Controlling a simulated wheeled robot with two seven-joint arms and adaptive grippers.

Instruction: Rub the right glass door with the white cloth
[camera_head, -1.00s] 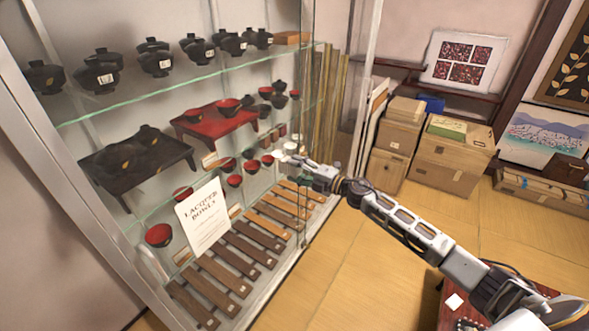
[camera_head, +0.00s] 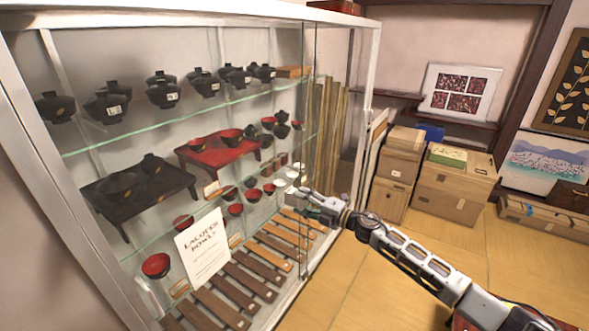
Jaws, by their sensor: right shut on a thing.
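The right glass door (camera_head: 338,110) is the clear pane at the right of the display cabinet's front, beside the pale corner post. My right gripper (camera_head: 302,194) is at the front of the glass, low, near the door's vertical edge. It is shut, and a small pale patch shows at its tips, which fits the white cloth. The cloth's outline is hard to tell from the white cups behind the glass. I cannot tell whether it touches the pane. My left gripper is out of view.
The cabinet (camera_head: 372,60) holds black and red bowls on glass shelves. A paper sign (camera_head: 203,250) stands at its front. Cardboard boxes (camera_head: 452,190) stand by the back wall. The tatami floor (camera_head: 390,285) between is mostly clear.

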